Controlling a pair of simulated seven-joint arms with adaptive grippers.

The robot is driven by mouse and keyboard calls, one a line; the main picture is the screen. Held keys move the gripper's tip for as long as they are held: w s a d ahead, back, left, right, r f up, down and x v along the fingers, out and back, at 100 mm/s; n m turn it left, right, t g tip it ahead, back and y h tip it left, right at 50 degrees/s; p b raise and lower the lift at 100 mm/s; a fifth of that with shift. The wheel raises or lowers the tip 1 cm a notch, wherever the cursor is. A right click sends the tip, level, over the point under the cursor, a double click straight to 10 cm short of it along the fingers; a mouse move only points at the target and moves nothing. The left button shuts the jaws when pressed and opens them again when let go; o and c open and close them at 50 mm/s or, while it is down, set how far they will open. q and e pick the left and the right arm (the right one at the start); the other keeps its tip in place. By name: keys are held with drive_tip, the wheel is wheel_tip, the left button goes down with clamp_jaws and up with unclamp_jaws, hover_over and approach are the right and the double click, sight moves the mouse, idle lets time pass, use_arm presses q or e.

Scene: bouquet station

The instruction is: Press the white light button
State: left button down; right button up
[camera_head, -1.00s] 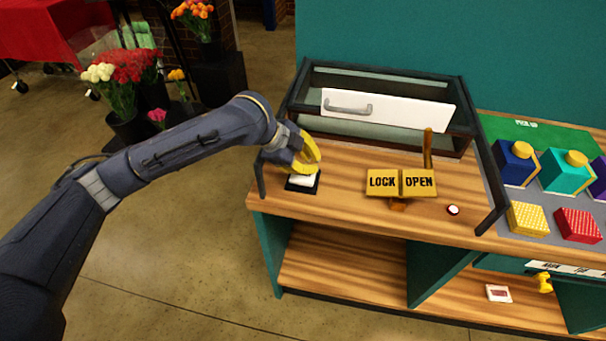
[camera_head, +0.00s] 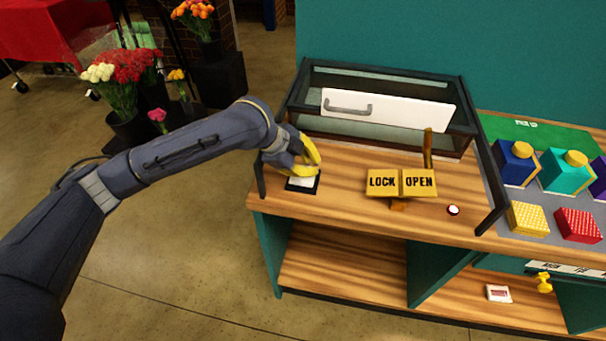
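The white light button (camera_head: 301,183) sits on a black base at the left end of the wooden counter. My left gripper (camera_head: 308,168) is right above it, with its yellow fingers pointing down and to the right. The fingers cover the back part of the button. I cannot tell whether the fingertips touch it. The fingers appear close together, but their gap is hidden from this angle. My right gripper is not in view.
A lock/open sign (camera_head: 401,183) with an upright lever (camera_head: 427,150) stands mid-counter. A small white round button (camera_head: 453,210) is to its right. A glass case with a white handled panel (camera_head: 388,109) is behind. Colored boxes (camera_head: 578,225) fill the right side.

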use_arm(q)
drive_tip(key=shift+r, duration=0.1)
idle(0.3)
drive_tip(key=shift+r, duration=0.45)
drive_tip(key=shift+r, duration=3)
drive_tip(key=shift+w, duration=0.15)
